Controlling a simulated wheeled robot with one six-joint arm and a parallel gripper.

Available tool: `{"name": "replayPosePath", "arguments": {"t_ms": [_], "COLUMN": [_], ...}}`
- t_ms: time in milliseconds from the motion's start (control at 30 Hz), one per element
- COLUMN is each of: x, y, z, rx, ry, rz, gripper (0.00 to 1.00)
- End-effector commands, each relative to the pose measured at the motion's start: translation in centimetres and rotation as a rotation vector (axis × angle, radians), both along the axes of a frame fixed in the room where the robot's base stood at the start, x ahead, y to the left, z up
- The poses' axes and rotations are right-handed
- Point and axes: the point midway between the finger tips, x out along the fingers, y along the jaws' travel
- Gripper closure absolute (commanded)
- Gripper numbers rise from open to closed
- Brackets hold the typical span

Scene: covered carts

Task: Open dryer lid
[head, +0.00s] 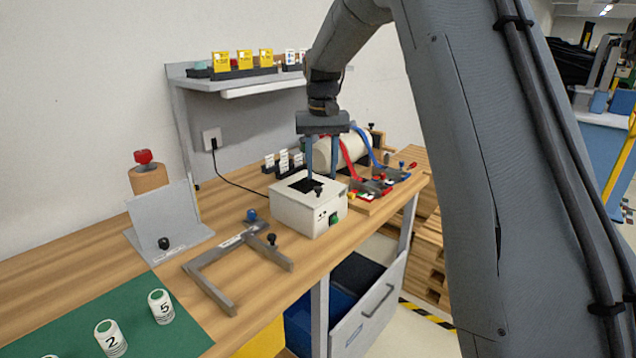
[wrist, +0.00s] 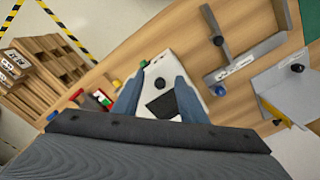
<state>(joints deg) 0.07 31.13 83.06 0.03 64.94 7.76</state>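A white box (head: 296,215), which looks like the dryer, stands near the front edge of the wooden bench. Its top has a dark square patch and a small black knob (head: 318,190) near the front edge. I cannot tell whether the patch is a window or an opening. My gripper (head: 321,178) points down over the box top, its two blue-grey fingers apart and empty. In the wrist view, the box top (wrist: 147,89) and the black knob (wrist: 160,83) lie between the open fingers (wrist: 159,78). Whether the fingertips touch the box is unclear.
A grey frame (head: 215,290) with knobs lies left of the box, beside a grey plate stand (head: 160,215). Red and blue levers (head: 385,180) and a white cylinder (head: 348,150) stand behind right. A grey shelf (head: 240,82) rises behind. Numbered jars (head: 161,307) sit front left.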

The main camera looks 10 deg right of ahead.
Motion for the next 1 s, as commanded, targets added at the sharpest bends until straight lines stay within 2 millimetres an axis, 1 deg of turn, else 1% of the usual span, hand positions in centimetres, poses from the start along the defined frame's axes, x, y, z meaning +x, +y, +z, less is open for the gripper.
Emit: {"name": "replayPosePath", "arguments": {"t_ms": [33, 100, 200, 333, 467, 700, 833, 1000], "x": [1.3, 2.4, 3.3, 3.6, 3.5, 3.5, 3.5, 3.5], "y": [0.0, 0.1, 0.1, 0.1, 0.1, 0.1, 0.1, 0.1], "z": [0.4, 1.0, 1.5, 1.2, -0.3, -4.0, -5.3, -6.0], "rx": [-0.001, -0.001, 0.000, 0.000, 0.000, 0.000, 0.000, -0.001], "ry": [0.002, 0.008, 0.014, 0.018, 0.020, 0.018, 0.017, 0.015], "rz": [-0.005, -0.011, -0.017, -0.021, -0.021, -0.021, -0.020, -0.020], "gripper": [0.61, 0.61, 0.61, 0.61, 0.61, 0.61, 0.61, 0.61]}}
